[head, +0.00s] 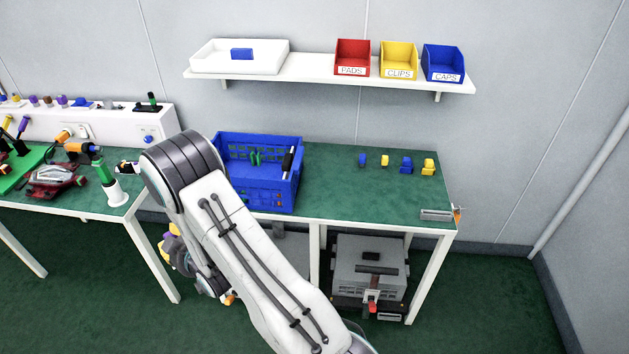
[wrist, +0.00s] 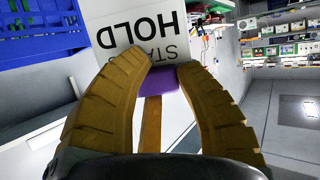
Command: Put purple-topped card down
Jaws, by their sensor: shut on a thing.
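The purple-topped card fills the upper middle of the wrist view: a white plate (wrist: 118,15) with the black word HOLD upside down, and a purple block (wrist: 160,82) at its edge. My gripper (wrist: 165,68) has its two yellow ribbed fingers closed around the purple block. In the head view my arm hides most of the gripper; small yellow and purple parts show left of the arm, in front of the benches and below their tops. I cannot make out the card there.
A blue crate (head: 230,185) stands on the right green-topped bench (head: 340,190), with several small blue and yellow parts to its right. The left bench holds tools and a lamp-like stand (head: 113,192). A grey machine (head: 370,268) sits under the right bench. A shelf (head: 315,75) carries bins above.

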